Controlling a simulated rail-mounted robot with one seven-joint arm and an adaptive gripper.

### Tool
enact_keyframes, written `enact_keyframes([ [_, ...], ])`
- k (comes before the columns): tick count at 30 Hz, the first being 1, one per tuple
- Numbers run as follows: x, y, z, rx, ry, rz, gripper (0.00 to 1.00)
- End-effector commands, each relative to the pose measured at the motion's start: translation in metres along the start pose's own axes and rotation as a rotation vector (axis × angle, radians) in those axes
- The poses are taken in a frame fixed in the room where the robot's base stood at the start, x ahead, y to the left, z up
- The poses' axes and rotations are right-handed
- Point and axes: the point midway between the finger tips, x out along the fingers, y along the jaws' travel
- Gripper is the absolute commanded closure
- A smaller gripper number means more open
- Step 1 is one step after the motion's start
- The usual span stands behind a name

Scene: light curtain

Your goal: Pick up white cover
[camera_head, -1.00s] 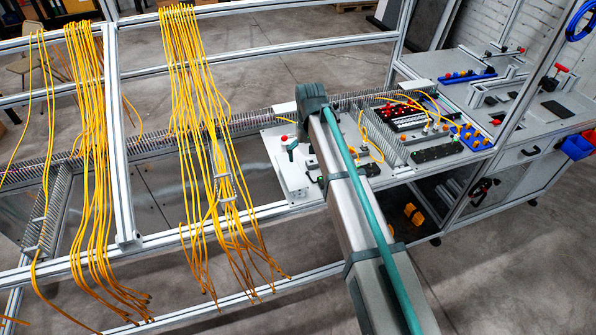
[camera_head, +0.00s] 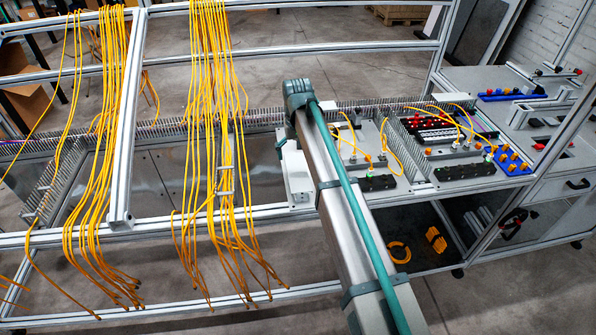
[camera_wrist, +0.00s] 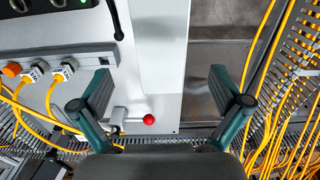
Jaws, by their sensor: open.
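A long white piece that looks like the white cover (camera_wrist: 158,50) lies below my gripper (camera_wrist: 160,88) in the wrist view. My gripper is open and empty, its two teal fingers spread on either side of the piece's near part. Whether they touch it I cannot tell. In the head view a white block-like piece (camera_head: 297,180) shows beside my arm at the bench's left end, partly hidden by the arm. Only a bit of my gripper (camera_head: 281,143) shows there, left of the arm.
A clamp with a red knob (camera_wrist: 148,119) sits between the fingers, close to the white piece. Yellow cables (camera_wrist: 60,75) run at the left and hang in bundles (camera_head: 210,120) from the frame. A slotted grey duct (camera_wrist: 285,75) lies at the right.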

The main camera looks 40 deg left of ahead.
Motion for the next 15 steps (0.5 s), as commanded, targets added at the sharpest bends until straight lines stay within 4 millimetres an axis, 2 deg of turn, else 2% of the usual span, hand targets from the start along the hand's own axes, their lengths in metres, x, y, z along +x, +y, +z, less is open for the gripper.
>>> enact_keyframes([
  [5,0.008,0.000,0.000,0.000,0.000,0.000,0.00],
  [15,0.049,-0.001,0.000,0.000,0.000,0.000,0.00],
])
